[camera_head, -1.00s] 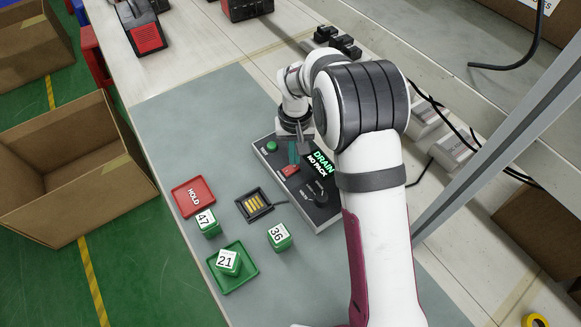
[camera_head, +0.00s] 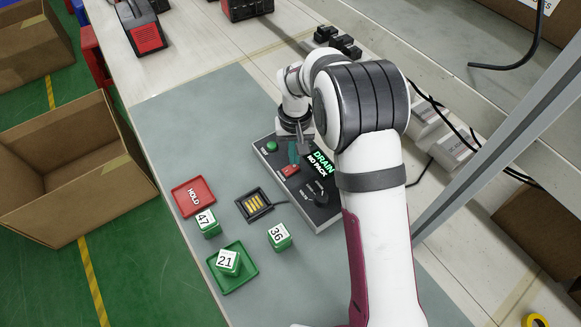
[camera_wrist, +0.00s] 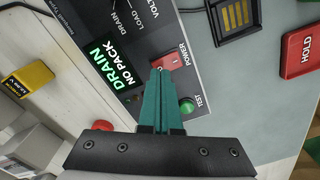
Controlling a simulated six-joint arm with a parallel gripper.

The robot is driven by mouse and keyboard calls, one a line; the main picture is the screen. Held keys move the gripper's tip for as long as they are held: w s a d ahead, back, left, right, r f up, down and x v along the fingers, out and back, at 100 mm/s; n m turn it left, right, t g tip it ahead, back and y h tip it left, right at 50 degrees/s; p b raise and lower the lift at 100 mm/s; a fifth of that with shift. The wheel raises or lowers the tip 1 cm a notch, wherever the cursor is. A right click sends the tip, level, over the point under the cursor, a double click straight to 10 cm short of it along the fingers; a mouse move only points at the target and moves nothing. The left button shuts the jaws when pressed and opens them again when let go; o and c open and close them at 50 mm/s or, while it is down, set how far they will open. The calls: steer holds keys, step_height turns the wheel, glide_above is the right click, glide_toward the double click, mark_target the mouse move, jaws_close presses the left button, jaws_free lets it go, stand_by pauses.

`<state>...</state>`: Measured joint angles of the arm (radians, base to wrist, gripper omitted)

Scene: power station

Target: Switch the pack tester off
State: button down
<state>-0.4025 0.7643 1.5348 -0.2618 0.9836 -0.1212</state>
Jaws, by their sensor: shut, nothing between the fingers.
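The pack tester (camera_head: 265,158) is a dark grey box on the bench mat, with its screen (camera_head: 321,162) lit and reading "DRAIN NO PACK". Its red power switch (camera_head: 290,170) is marked POWER in the wrist view (camera_wrist: 172,62). The green test button (camera_head: 272,146) and a black selector knob (camera_head: 319,196) are on the same face. My gripper (camera_wrist: 159,72) is shut and empty, its teal fingertips at the near edge of the red switch and overlapping it in the wrist view. I cannot tell whether they touch it. It also shows in the head view (camera_head: 293,161).
A black pack cradle (camera_head: 254,205) with gold contacts lies beside the tester. A red HOLD tray (camera_head: 180,207), green blocks numbered 47 (camera_head: 207,223) and 36 (camera_head: 279,237), and a green tray (camera_head: 245,265) holding block 21 (camera_head: 228,263) stand nearby. The mat's far left is clear.

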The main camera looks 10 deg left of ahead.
steer(key=shift+f, duration=0.95)
stand_by(0.6)
step_height(320, 180, up, 6)
steer(key=shift+f, duration=0.1)
steer(key=shift+r, duration=0.65)
steer(key=s+d+r+m, duration=0.4)
steer(key=s+d+r, duration=0.5)
steer(key=s, duration=0.1)
steer(key=s+d+m+y, duration=0.1)
steer(key=s+d+m, duration=0.1)
steer(key=s, duration=0.7)
steer(key=s+d+m, duration=0.2)
steer(key=s+d, duration=0.1)
steer(key=s, duration=0.7)
steer(key=shift+s+d+r+m+y, duration=0.15)
steer(key=shift+d+r+m+y, duration=0.15)
steer(key=shift+r+y, duration=0.15)
